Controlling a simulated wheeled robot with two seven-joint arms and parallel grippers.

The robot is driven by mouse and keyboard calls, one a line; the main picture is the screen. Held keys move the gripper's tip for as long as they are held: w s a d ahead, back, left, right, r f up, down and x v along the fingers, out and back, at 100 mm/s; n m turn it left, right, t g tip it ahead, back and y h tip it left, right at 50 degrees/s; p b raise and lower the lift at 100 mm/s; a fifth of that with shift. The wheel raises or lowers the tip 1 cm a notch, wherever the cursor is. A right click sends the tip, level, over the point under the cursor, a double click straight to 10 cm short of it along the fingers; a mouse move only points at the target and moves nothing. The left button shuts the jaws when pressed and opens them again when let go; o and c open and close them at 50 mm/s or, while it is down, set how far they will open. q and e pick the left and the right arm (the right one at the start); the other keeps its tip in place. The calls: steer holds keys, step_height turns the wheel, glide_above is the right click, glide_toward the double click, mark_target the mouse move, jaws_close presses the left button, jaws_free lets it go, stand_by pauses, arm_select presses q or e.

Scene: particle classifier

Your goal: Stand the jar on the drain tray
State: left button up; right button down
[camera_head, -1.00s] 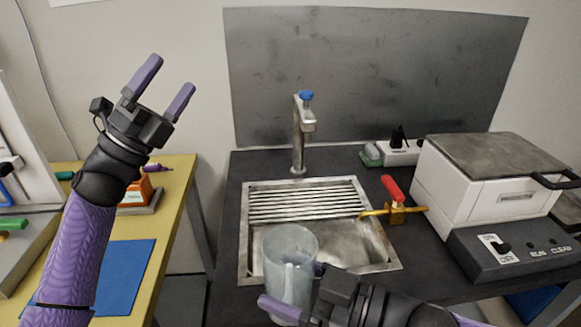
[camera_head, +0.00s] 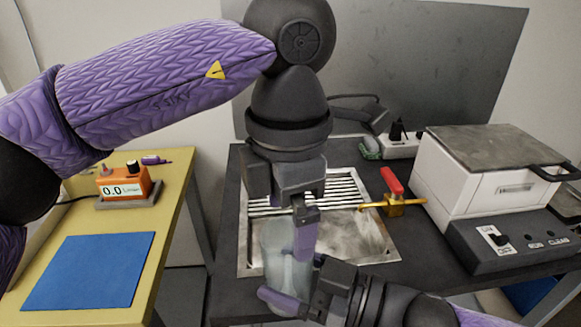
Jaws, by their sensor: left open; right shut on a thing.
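The clear, bluish jar (camera_head: 274,240) is roughly upright over the front left of the sink, partly hidden by my grippers. My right gripper (camera_head: 298,298) is shut on its lower part from the right. My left gripper (camera_head: 297,242) comes down from above, open, with one purple finger in front of the jar's upper right side. I cannot tell whether this finger touches it. The slatted drain tray (camera_head: 345,187) lies across the back of the sink, its left part covered by my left gripper.
The metal sink basin (camera_head: 360,243) is open at right. A brass valve with a red handle (camera_head: 392,187) stands at its right edge, near a white machine (camera_head: 480,185). A yellow table (camera_head: 172,215) at left holds an orange meter (camera_head: 122,185) and blue mat (camera_head: 88,270).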

mark_target(290, 251)
arm_select(q)
step_height(290, 251, down, 6)
steer(key=shift+f, duration=0.1)
steer(key=c, duration=0.9)
steer(key=shift+c, duration=0.8)
arm_select(e)
jaws_free()
